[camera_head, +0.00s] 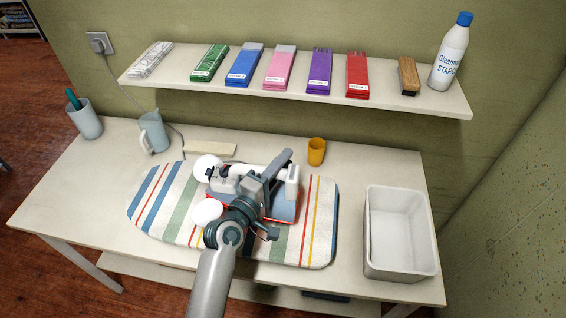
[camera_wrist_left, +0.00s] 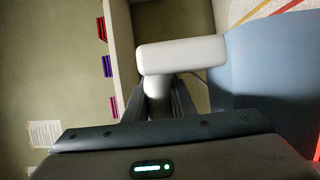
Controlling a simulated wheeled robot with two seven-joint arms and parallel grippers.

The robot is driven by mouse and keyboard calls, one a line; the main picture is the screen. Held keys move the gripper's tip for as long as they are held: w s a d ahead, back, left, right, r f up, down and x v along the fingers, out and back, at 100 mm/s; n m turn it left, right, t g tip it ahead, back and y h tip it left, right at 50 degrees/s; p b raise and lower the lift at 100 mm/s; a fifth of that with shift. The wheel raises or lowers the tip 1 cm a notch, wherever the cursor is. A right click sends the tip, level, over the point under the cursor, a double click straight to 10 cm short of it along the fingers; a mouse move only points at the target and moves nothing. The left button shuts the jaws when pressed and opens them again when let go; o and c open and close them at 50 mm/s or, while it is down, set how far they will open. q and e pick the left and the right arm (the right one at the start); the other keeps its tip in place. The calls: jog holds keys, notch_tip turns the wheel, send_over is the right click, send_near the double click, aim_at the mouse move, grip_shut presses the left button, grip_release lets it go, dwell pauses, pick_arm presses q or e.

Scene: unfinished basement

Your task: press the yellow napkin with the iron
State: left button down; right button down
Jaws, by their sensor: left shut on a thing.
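The iron has a white handle and a blue body (camera_head: 285,208) with a red lower edge, over the striped ironing pad (camera_head: 322,225). My left gripper (camera_head: 279,178) is shut on its white handle; my arm hides much of the iron. In the left wrist view the white handle (camera_wrist_left: 180,55) lies across the gripper fingers (camera_wrist_left: 160,100), with the blue body (camera_wrist_left: 268,65) to the right. I cannot tell whether the iron touches the pad. No yellow napkin shows; the area under the iron and arm is hidden. My right gripper is not in view.
A white bin (camera_head: 400,271) stands right, a yellow cup (camera_head: 317,151) behind the pad. A jug (camera_head: 154,132), a grey cup (camera_head: 86,121) and a cream slab (camera_head: 210,148) are at left and back. The shelf (camera_head: 425,100) above holds folded cloths, a brush and a starch bottle (camera_head: 451,55).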

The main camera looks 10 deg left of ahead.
pick_arm(q)
jog(key=shift+d, duration=0.3)
dwell(0.7)
jog(key=shift+d, duration=0.45)
jog(key=shift+d+p, duration=0.3)
jog(key=shift+p, duration=0.05)
jog(key=shift+a, duration=0.7)
dwell(0.6)
jog(key=shift+a, duration=1.15)
dwell(0.4)
jog(key=shift+d+p, duration=0.3)
dwell(0.5)
jog(key=shift+d, duration=0.45)
jog(key=shift+d, duration=0.1)
dwell(0.6)
jog(key=shift+r, duration=0.1)
